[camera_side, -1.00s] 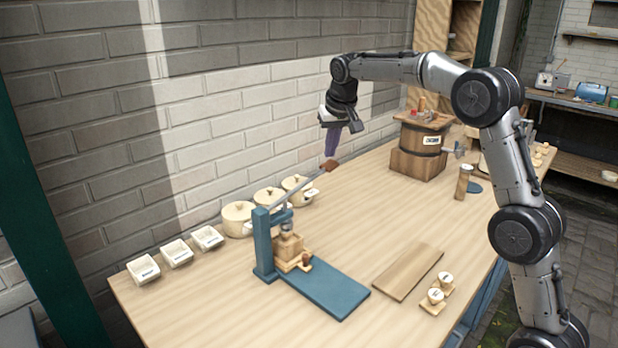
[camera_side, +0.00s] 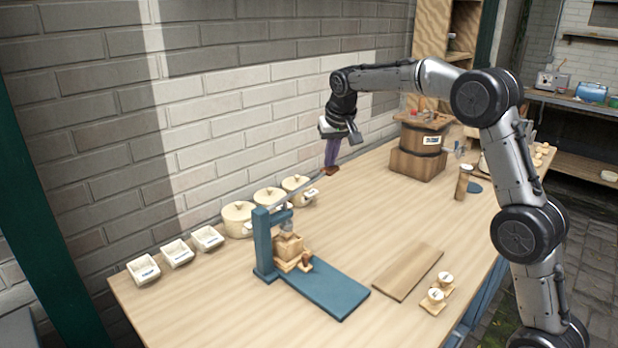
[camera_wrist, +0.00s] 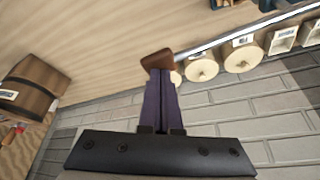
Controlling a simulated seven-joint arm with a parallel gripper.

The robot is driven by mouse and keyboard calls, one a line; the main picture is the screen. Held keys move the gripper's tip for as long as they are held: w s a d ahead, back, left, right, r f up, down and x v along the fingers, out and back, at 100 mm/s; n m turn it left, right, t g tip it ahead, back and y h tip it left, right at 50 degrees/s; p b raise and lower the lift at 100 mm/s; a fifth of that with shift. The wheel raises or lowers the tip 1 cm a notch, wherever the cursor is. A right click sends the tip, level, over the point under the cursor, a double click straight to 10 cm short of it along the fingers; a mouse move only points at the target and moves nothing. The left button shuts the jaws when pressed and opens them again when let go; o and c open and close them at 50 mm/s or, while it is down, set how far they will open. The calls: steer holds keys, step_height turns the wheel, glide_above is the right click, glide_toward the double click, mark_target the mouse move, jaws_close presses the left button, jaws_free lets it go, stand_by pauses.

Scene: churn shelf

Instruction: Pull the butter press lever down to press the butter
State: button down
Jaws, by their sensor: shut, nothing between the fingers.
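The blue butter press (camera_side: 262,245) stands on the table with its blue base board stretching to the front right. Its grey metal lever (camera_side: 297,193) rises to the right and ends in a brown wooden handle (camera_side: 331,171). A wooden butter mould (camera_side: 288,246) sits under the press plunger. My gripper (camera_side: 331,164) points down, shut and empty, with its purple fingertips right at the handle. In the wrist view the fingers (camera_wrist: 160,78) lie at the brown handle (camera_wrist: 157,60), with the lever (camera_wrist: 222,40) running off to the right. I cannot tell whether they touch.
Several cream lidded pots (camera_side: 238,218) and white labelled trays (camera_side: 143,270) line the wall side. A wooden churn (camera_side: 419,150) stands at the back right. A flat wooden board (camera_side: 408,272) and small stamps (camera_side: 436,297) lie at the front right.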

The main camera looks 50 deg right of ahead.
mark_target(331, 170)
steer(key=shift+f, duration=2.6)
stand_by(5.4)
